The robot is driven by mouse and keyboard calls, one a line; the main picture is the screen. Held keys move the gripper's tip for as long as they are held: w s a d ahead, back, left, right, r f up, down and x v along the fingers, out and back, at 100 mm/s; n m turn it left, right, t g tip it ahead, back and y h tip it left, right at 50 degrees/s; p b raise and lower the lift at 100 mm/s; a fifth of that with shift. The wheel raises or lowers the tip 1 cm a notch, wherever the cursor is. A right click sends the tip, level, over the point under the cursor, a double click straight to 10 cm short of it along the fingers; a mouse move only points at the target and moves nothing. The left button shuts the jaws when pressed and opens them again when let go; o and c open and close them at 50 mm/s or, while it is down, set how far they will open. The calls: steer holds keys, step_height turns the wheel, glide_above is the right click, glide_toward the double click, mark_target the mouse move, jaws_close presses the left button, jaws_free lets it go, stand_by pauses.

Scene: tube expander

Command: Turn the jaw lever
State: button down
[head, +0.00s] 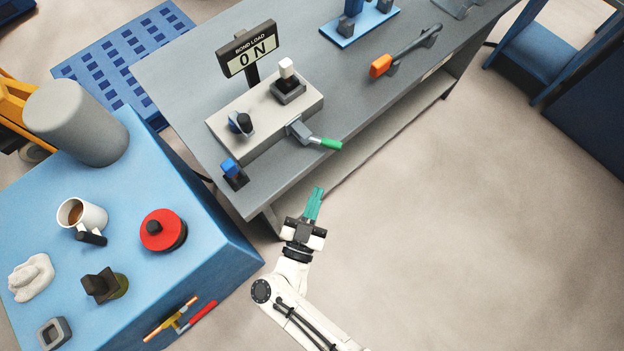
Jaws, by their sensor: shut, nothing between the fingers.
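The jaw lever (316,140) sticks out from the front side of a pale machine box (262,120) on the grey workbench. It has a grey arm and a green grip (331,144) that points right, over the bench's front edge. My gripper (315,194) has green fingers that are closed together with nothing between them. It is below the lever in the picture, in front of the bench, and apart from the lever.
A blue cabinet (200,262) stands at left with a grey cylinder (76,122), a mug (80,215) and a red round object (162,230). A small blue-topped part (233,172) stands at the bench corner. An orange-handled tool (381,67) lies farther right. Floor at right is clear.

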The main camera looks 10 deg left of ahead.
mark_target(340, 143)
steer(key=x, duration=0.9)
steer(key=shift+w+p, duration=0.15)
steer(key=shift+p, duration=0.15)
steer(key=shift+d, duration=0.15)
steer(key=w+n+y, duration=0.1)
steer(key=y, duration=0.1)
steer(key=w+d+n+y+b, duration=0.1)
steer(key=n+y, duration=0.1)
steer(key=y, duration=0.1)
steer(key=w+n+y, duration=0.1)
steer(key=y, duration=0.2)
steer(key=shift+d+f+n+b, duration=0.1)
steer(key=shift+d+n+b, duration=0.1)
steer(key=shift+n+b, duration=0.15)
steer(key=shift+w+d+b, duration=0.1)
steer(key=shift+w+b, duration=0.3)
steer(key=shift+w, duration=0.6)
